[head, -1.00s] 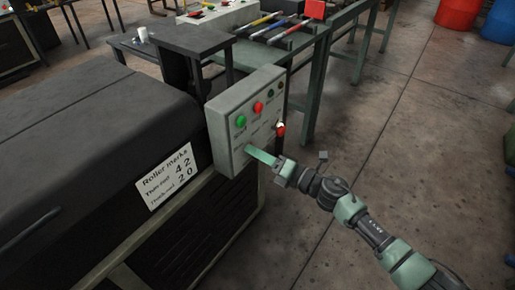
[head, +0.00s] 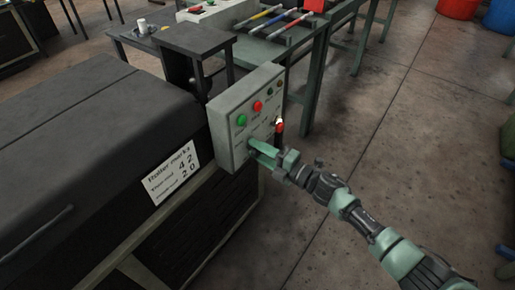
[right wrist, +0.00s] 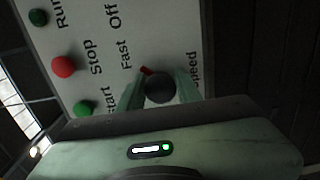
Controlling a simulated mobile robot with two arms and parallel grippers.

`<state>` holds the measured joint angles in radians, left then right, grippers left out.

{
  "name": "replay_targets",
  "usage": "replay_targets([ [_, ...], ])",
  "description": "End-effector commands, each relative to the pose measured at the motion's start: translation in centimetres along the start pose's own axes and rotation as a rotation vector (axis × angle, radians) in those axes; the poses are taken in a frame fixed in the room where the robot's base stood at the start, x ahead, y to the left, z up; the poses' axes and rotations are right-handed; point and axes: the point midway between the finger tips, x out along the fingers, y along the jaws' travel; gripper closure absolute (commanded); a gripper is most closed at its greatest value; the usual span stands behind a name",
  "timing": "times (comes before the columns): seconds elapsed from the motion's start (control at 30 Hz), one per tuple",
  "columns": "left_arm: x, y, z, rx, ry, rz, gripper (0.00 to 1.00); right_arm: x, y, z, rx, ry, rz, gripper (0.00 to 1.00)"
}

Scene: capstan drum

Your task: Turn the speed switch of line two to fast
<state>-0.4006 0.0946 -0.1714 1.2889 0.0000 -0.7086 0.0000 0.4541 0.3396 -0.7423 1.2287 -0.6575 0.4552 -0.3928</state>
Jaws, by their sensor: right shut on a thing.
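The speed switch is a round black knob (right wrist: 160,88) with a red pointer (right wrist: 147,71), seen in the right wrist view beside the word "Speed". The pointer is turned toward the upper left, toward the word "Fast" (right wrist: 126,55). My right gripper (head: 262,148) is at the lower face of the grey control box (head: 226,150). Its two green fingers lie on either side of the knob and are shut on it. In the head view the fingers hide the knob. I cannot read a line number on the box. My left gripper is out of view.
The box also has a green button (head: 241,120), a red button (head: 257,106), small lamps, and a red-tipped part (head: 279,127) at its right edge. A dark machine cover (head: 80,130) fills the left. A green bench (head: 270,50) stands behind. Floor at right is mostly clear.

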Motion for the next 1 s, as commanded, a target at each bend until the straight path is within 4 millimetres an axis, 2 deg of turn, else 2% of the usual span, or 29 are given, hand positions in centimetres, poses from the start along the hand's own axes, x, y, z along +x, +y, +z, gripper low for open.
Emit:
replay_targets([
  [0.43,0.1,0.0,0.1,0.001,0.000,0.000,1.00,-0.1,-0.1,0.1,0.013,-0.002,-0.001,1.00],
  [0.47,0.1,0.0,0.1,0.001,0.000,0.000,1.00,-0.1,-0.1,0.1,0.013,-0.002,-0.001,0.60],
  [0.5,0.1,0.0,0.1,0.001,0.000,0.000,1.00,-0.1,-0.1,0.1,0.012,-0.002,-0.001,0.49],
  [0.53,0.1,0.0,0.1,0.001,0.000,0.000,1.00,0.0,-0.1,0.0,0.012,-0.001,-0.001,0.46],
  [0.87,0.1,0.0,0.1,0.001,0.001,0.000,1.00,-0.2,-0.1,0.0,0.011,-0.001,-0.001,0.46],
  [1.0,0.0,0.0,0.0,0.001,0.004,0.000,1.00,-1.8,-0.1,0.1,0.011,-0.003,-0.002,0.46],
])
